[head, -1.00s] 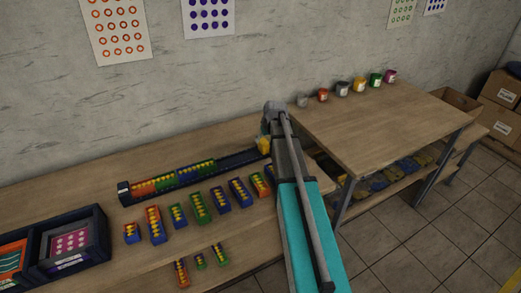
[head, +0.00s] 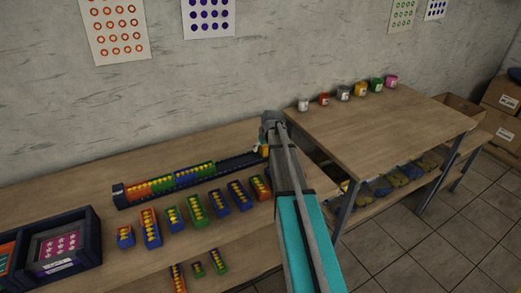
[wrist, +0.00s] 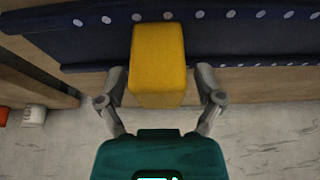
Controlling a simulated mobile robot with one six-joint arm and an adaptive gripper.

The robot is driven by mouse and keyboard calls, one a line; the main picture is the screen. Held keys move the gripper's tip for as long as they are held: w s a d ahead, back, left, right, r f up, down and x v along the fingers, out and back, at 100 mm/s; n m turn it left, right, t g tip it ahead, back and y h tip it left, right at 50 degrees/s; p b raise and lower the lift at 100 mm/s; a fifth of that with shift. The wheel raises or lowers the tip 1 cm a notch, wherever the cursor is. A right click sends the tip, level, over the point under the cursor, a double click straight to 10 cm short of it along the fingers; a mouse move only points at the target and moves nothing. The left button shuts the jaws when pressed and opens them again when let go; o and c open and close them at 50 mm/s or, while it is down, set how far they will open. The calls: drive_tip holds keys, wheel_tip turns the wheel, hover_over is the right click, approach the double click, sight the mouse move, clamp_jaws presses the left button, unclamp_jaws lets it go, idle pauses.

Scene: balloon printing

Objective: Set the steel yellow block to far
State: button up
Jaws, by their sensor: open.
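The steel yellow block (wrist: 158,58) is between the two fingers of my gripper (wrist: 160,84) in the wrist view. The fingers are spread, with a gap visible on each side of it. The block overlaps the dark blue slotted rail (wrist: 230,35); whether it is fully seated is unclear. In the head view a small part of the yellow block (head: 264,151) shows at the rail's right end, mostly hidden by my gripper (head: 270,126). The rail's left part (head: 119,195) holds orange, blue and green blocks.
A dark tray (head: 93,230) is at left. A higher wooden table (head: 375,128) with several paint pots (head: 361,89) stands at right.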

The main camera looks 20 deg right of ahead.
clamp_jaws()
idle(0.4)
drive_tip(key=shift+w, duration=0.1)
